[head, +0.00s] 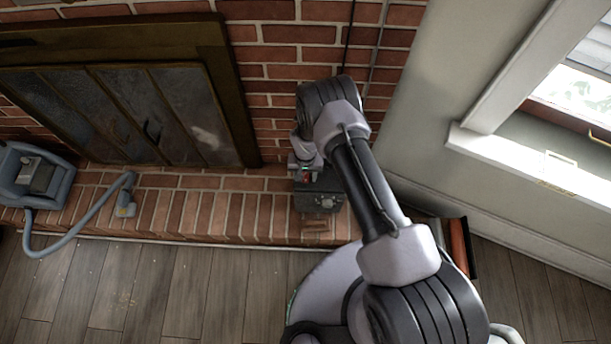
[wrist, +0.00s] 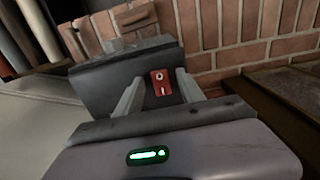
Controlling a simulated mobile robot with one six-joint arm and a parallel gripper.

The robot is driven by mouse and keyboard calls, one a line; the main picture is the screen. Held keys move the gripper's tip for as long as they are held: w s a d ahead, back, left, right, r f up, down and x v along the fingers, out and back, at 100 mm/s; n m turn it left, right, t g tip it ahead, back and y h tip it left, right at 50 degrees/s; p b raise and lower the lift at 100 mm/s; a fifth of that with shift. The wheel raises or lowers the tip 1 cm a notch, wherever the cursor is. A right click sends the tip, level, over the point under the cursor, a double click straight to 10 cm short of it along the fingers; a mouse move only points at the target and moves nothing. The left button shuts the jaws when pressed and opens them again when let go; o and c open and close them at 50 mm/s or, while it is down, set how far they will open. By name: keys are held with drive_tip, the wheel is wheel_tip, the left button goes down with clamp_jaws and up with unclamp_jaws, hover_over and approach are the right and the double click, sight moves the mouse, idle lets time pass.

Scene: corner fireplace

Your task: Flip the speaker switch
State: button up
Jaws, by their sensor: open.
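The speaker (head: 318,197) is a dark grey box on the brick hearth, partly covered by my arm in the head view. In the wrist view the speaker (wrist: 120,78) is tilted in the picture and shows a red rocker switch (wrist: 160,83) marked with a circle and a line. My gripper (wrist: 158,92) is open, with one pale finger on each side of the switch. The fingertips are close to the speaker's face; I cannot tell whether they touch it. In the head view my gripper (head: 306,172) is over the speaker, its fingers mostly hidden.
A brick wall (head: 275,60) and a fireplace screen (head: 130,100) stand behind. A grey vacuum-like device (head: 35,175) with a hose lies at the left of the hearth (head: 200,212). A window (head: 570,110) is at the right. Wooden floor (head: 180,290) is clear in front.

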drive_tip(key=shift+c, duration=0.4)
clamp_jaws()
drive_tip(key=f+b, duration=0.1)
drive_tip(key=b, duration=0.2)
drive_tip(key=shift+w+g, duration=0.25)
drive_tip(key=shift+g, duration=0.05)
drive_tip(key=shift+w+f+g+b, duration=0.1)
drive_tip(key=shift+g+b, duration=0.3)
drive_tip(key=shift+b, duration=0.8)
drive_tip(key=shift+w+g+b, duration=0.1)
drive_tip(key=shift+g+b, duration=0.3)
drive_tip(key=shift+b, duration=0.65)
drive_tip(key=shift+w+r+g, duration=0.1)
drive_tip(key=shift+r+g, duration=0.55)
drive_tip(key=shift+g, duration=0.15)
drive_tip(key=shift+o, duration=0.4)
unclamp_jaws()
